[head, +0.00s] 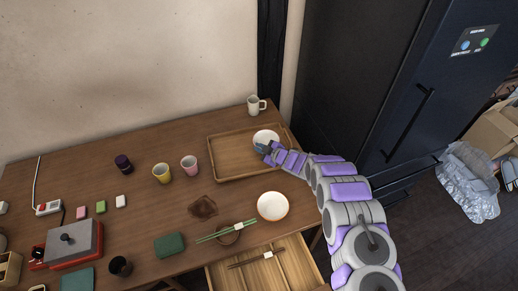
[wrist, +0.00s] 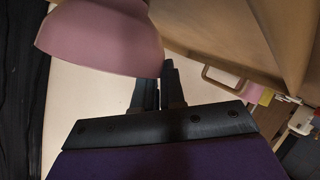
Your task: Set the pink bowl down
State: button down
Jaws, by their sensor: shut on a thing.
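The pink bowl (wrist: 100,38) fills the upper left of the wrist view, with its rounded side towards the camera. In the head view the bowl (head: 266,136) looks pale and is over the right part of the wooden tray (head: 226,176). My gripper (head: 264,149) is at the bowl's near edge and shut on it. In the wrist view the fingers (wrist: 158,84) are close together by the bowl's side, and the bowl partly hides the grip. I cannot tell whether the bowl's base touches the tray.
A white mug (head: 255,106) stands behind the tray. A white bowl (head: 272,206) sits in front of it, near an open drawer (head: 290,267). A dark fridge (head: 370,90) is at right. The tray's left half is empty.

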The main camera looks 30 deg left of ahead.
jog(key=shift+d+f, duration=0.1)
jog(key=c, duration=1.6)
grip_release()
jog(key=o, duration=0.4)
jog(key=shift+s+a+f, duration=0.1)
jog(key=shift+a+f, duration=0.1)
jog(key=shift+a, duration=0.35)
jog(key=shift+d, duration=0.1)
jog(key=shift+d, duration=0.1)
jog(key=shift+d+r, duration=0.5)
jog(key=shift+d, duration=0.05)
jog(key=p+v, duration=0.2)
jog(key=v, duration=0.9)
